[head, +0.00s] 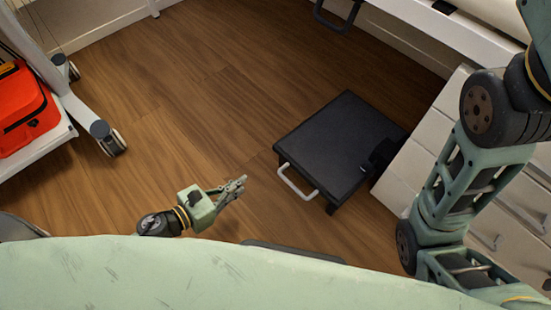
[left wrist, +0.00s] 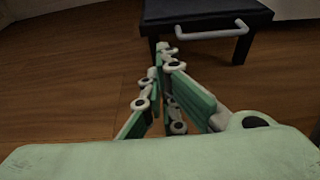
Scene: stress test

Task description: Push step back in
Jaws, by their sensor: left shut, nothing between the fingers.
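The step (head: 335,135) is a low black platform with a light grey handle (head: 290,182) on its near-left side. It stands on the wood floor, its right side against the white drawer cabinet. My left gripper (head: 241,182) is shut and empty, to the left of the handle and apart from it. In the left wrist view the step (left wrist: 200,12) and its handle (left wrist: 210,33) show at the top, beyond the closed fingertips (left wrist: 168,55). My right arm stands at the right of the head view, but its gripper is out of view.
The white drawer cabinet (head: 420,150) is right of the step. A wheeled white cart with a red bag (head: 25,110) stands at the left; its caster (head: 107,137) rests on the floor. The wood floor (head: 190,100) between cart and step is clear.

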